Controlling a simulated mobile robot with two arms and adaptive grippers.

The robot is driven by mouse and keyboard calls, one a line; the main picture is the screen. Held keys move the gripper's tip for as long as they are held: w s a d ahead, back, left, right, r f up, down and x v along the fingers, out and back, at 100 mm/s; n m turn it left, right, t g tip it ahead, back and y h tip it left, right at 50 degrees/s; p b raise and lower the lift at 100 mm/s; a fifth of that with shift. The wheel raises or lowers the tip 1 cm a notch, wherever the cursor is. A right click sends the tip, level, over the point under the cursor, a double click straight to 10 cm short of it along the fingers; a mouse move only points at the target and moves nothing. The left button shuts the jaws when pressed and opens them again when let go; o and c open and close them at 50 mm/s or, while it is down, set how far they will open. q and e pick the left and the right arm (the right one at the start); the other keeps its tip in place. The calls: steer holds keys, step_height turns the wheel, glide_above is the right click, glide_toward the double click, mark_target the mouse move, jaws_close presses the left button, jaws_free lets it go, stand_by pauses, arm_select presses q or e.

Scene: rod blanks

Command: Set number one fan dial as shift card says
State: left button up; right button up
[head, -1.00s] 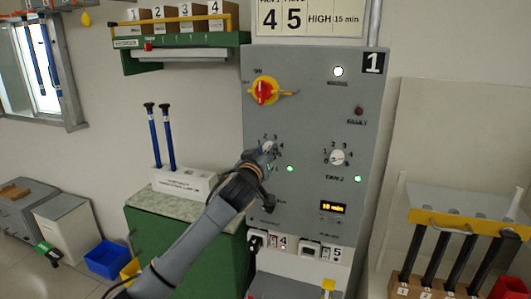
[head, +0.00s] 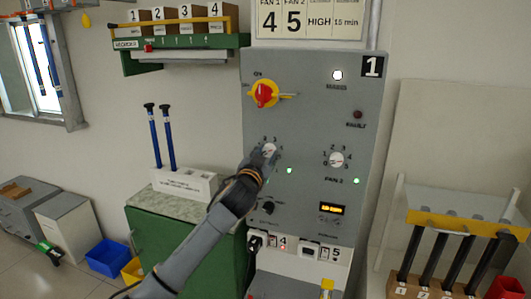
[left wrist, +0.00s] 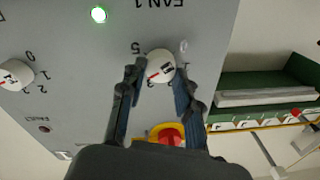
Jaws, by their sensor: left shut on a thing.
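The number one fan dial (head: 269,149) is a white round knob on the grey panel (head: 310,120). It also shows in the left wrist view (left wrist: 160,64), below the FAN 1 lettering, with a red mark on its lower-left side. My left gripper (head: 266,156) is shut on this dial, one finger on each side. The fingers hide part of the number scale, and I cannot tell which number the dial points at. The shift card (head: 309,20) above the panel reads 4 for fan 1, 5 for fan 2, HIGH and 15 min. My right gripper is not in view.
The fan 2 dial (head: 337,159) sits to the right. A red and yellow switch (head: 264,94) is above the held dial, a black knob (head: 267,207) below.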

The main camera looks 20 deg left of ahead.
arm_select(q)
steer(key=shift+m+p, duration=0.45)
steer(key=shift+m, duration=1.15)
steer(key=shift+f, duration=0.1)
steer(key=o, duration=1.2)
steer(key=shift+c, duration=0.2)
steer(key=s, duration=1.2)
steer(key=shift+f, duration=0.25)
